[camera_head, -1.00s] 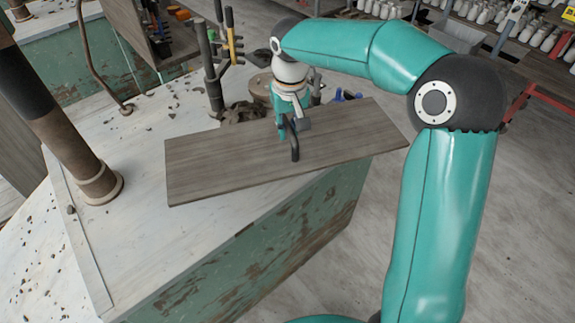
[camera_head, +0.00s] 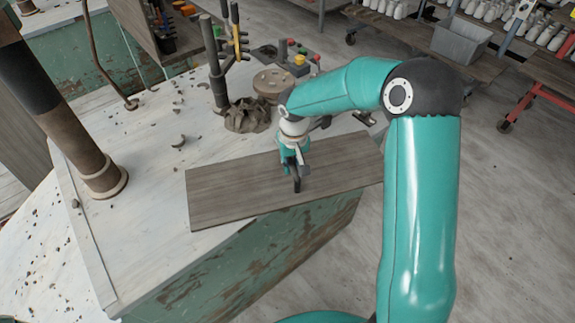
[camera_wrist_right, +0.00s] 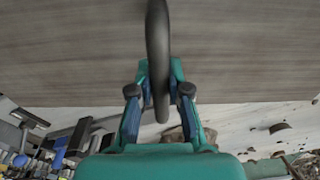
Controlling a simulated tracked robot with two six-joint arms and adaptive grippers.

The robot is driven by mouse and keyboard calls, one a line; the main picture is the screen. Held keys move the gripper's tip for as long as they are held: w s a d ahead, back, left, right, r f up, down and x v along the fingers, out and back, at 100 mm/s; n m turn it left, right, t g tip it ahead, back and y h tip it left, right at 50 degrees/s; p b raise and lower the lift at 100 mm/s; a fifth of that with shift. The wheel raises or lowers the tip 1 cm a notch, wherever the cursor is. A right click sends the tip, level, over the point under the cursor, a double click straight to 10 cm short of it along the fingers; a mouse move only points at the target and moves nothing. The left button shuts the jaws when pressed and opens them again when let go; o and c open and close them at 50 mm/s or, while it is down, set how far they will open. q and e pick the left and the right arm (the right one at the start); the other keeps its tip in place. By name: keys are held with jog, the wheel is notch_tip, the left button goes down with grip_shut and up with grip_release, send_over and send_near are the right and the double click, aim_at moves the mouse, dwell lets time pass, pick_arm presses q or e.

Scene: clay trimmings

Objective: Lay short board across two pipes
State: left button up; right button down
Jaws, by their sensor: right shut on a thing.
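The short board (camera_head: 235,192) is a flat grey-brown plank with a dark curved handle on its upper face. It lies roughly level over the front right edge of the worktop in the head view, its right end past the corner. I cannot tell whether it touches anything below. My right gripper (camera_head: 294,174) is shut on the handle (camera_wrist_right: 157,40), which stands between its fingers in the right wrist view. I cannot make out two supporting pipes; whatever is directly under the board is hidden. My left gripper is not in view.
The pale worktop (camera_head: 130,235) carries scattered clay trimmings. A thick upright pipe (camera_head: 85,155) stands at left. Open floor lies right.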

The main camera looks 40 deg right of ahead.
jog(key=c, duration=1.1)
grip_release()
